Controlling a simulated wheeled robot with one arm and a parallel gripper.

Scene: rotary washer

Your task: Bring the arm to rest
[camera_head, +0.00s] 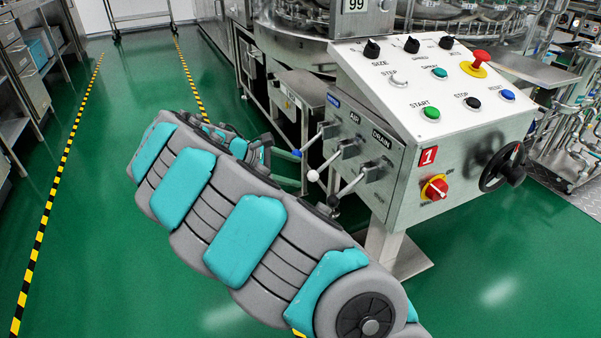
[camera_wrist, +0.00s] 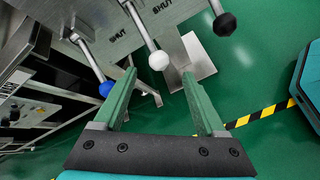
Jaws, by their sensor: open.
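My gripper (camera_wrist: 159,75) is open, with its two green fingers spread and nothing shut between them. In the wrist view the white-knobbed valve lever (camera_wrist: 158,60) appears between the fingertips; I cannot tell how far beyond them it is. The blue-knobbed lever (camera_wrist: 105,89) is by the left finger, and the black-knobbed lever (camera_wrist: 225,24) is up and right of the right finger. In the head view my arm (camera_head: 240,235) reaches from the lower right towards the upper left, its far end beside the console's levers. The arm mostly hides the gripper there.
The control console (camera_head: 420,110) stands close right of my arm, with three levers, buttons, a red switch (camera_head: 436,188) and a black handwheel (camera_head: 502,167). The washer (camera_head: 300,40) is behind. Green floor (camera_head: 100,230) is clear at left, with striped tape (camera_head: 60,180). A shelf (camera_head: 25,75) stands far left.

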